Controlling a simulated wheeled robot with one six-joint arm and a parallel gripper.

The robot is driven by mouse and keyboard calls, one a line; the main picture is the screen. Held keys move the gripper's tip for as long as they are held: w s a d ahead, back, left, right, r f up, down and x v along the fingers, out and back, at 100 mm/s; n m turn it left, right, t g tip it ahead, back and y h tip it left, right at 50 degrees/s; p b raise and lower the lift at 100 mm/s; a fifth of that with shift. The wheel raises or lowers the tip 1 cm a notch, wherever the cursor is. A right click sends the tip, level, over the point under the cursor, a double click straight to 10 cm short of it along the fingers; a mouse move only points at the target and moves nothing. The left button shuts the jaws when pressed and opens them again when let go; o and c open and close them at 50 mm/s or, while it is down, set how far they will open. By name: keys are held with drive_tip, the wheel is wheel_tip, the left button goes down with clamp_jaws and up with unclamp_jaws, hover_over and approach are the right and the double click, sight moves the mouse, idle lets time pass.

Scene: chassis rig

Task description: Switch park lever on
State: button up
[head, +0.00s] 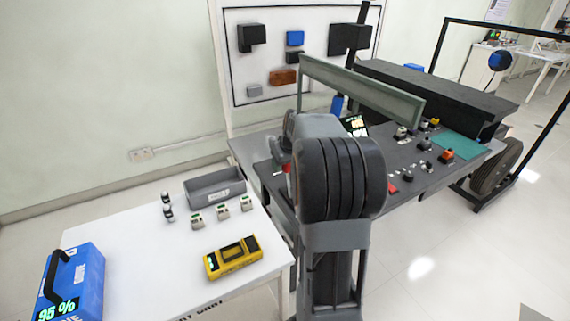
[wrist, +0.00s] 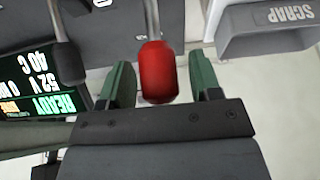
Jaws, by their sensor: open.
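A lever with a red knob (wrist: 157,72) on a thin metal stem is at the middle of the wrist view. My gripper (wrist: 161,77) is open, with one green finger on each side of the knob. A gap shows on both sides, wider on the right. I cannot tell the knob's depth relative to the fingertips. In the head view a bit of red (head: 287,168) shows at the left of the console, mostly hidden by my arm. No label naming the park lever is readable, nor is its on or off position.
A second lever with a black knob (wrist: 69,62) stands to the left, near the lit READY display (wrist: 40,95). A grey SCRAP bin (wrist: 265,35) is at upper right. The head view shows a white cart (head: 150,245) with a yellow device (head: 232,257) and a blue case (head: 75,285).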

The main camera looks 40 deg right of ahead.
drive_tip(key=shift+f, duration=0.2)
drive_tip(key=shift+c, duration=0.5)
clamp_jaws()
